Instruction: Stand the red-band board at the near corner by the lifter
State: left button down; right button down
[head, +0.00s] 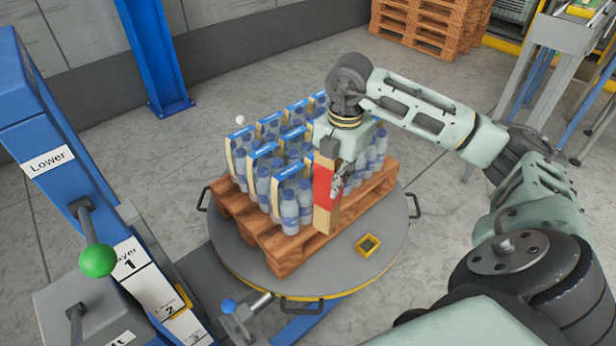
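The red-band board (325,217) is a pale wooden upright strip with a red band. I cannot tell whether the board's foot touches the turntable or the pallet. The blue lifter (60,140) with its "Lower" label stands at the left. My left gripper is not in view.
Several bottle packs (290,195) stand on the pallet. A green-knobbed lever (97,260) is at the left. Stacked pallets (425,25) and a conveyor (560,35) stand behind.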

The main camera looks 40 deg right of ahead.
jog(key=w+a+f+m+p, duration=0.2)
jog(key=w+a+f, duration=0.4)
jog(key=w+f, duration=0.3)
notch_tip(320, 180, down, 2)
jog(key=shift+a+f+p, duration=0.15)
jog(key=shift+a+p, duration=0.05)
jog(key=shift+p, duration=0.65)
jog(key=c, duration=2.5)
grip_release()
jog(key=shift+o, duration=1.2)
notch_tip(320, 180, up, 12)
jog(key=b, duration=0.2)
